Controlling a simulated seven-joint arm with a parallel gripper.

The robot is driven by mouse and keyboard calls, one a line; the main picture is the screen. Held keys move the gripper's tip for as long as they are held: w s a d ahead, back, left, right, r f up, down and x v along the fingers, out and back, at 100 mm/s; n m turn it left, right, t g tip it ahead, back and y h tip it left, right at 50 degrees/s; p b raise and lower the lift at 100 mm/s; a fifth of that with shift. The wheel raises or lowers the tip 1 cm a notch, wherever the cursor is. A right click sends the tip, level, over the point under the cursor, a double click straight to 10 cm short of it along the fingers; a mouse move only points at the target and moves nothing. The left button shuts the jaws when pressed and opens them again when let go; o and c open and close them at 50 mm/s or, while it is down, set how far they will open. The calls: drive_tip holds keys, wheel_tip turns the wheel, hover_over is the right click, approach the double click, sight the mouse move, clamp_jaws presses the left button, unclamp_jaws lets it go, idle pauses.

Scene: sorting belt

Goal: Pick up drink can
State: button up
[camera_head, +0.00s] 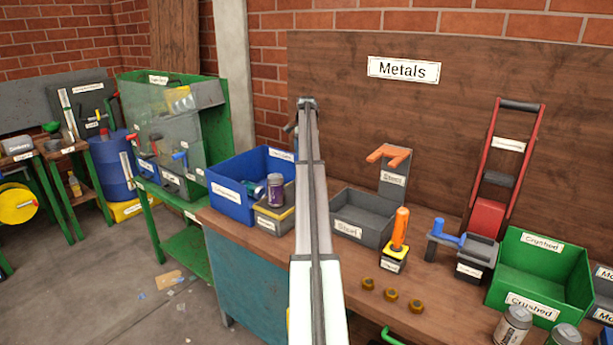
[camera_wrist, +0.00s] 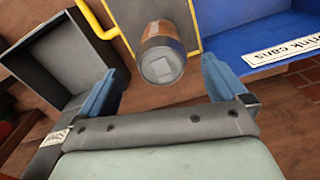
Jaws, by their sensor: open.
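A drink can (camera_head: 276,186) with a dark purple side and a light top stands on a grey block with a yellow edge (camera_head: 272,218), left of my arm. In the wrist view, a can (camera_wrist: 163,55) with a brown-orange side and a grey end shows ahead of my gripper (camera_wrist: 163,72). It looks like the same can, though its colour differs. My gripper is open, with its blue fingers apart on either side of the can's line and nothing visibly held. In the head view my gripper is hidden by my arm.
A grey steel bin (camera_head: 362,232) is right of my arm. A green crushed bin (camera_head: 540,290) and grey cans (camera_head: 513,326) are at the right.

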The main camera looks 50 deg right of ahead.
drive_tip(key=shift+d+f, duration=0.15)
drive_tip(key=shift+f, duration=3.1)
drive_tip(key=c, duration=1.1)
